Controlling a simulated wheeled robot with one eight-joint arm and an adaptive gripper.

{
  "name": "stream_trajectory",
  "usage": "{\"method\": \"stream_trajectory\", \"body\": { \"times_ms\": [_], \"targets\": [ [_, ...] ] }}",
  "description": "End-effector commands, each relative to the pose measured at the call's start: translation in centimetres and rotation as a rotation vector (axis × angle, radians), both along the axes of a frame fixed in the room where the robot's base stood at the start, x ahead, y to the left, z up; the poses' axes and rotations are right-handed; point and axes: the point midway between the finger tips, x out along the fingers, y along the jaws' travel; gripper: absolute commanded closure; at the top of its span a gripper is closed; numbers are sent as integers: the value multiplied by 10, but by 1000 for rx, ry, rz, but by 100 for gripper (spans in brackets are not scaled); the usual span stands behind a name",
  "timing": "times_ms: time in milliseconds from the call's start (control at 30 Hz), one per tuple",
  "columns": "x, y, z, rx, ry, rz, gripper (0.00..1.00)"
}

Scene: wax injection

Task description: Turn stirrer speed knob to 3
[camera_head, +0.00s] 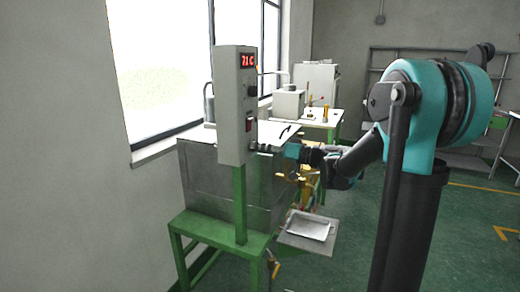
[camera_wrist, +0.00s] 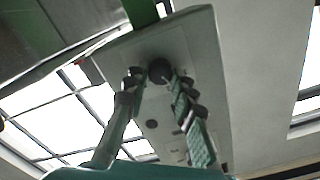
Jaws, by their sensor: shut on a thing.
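The grey control box (camera_head: 236,106) stands on a green post and shows a red "71 C" display (camera_head: 248,60) at its top. A dark knob (camera_wrist: 160,70) sits near the box's lower end, and the wrist view shows it between my two fingertips. My gripper (camera_head: 262,148) reaches in from the right at the box's lower front. In the wrist view my gripper (camera_wrist: 158,77) is shut on this knob, one finger on each side. The knob's markings and pointer are too small to read. In the head view my fingers largely hide the knob.
A red switch (camera_head: 249,125) and another dark knob (camera_head: 252,90) are higher on the box. A metal tank (camera_head: 215,185) on a green stand (camera_head: 215,233) is behind it. A small tray (camera_head: 308,228) juts out below my gripper. Open floor lies to the right.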

Motion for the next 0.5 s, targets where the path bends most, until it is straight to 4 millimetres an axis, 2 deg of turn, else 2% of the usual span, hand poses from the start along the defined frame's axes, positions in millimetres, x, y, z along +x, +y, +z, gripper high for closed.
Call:
{"method": "stream_trajectory", "body": {
  "times_ms": [500],
  "targets": [
    [1, -1, -1, 166, 459, -1, 100]
  ]
}}
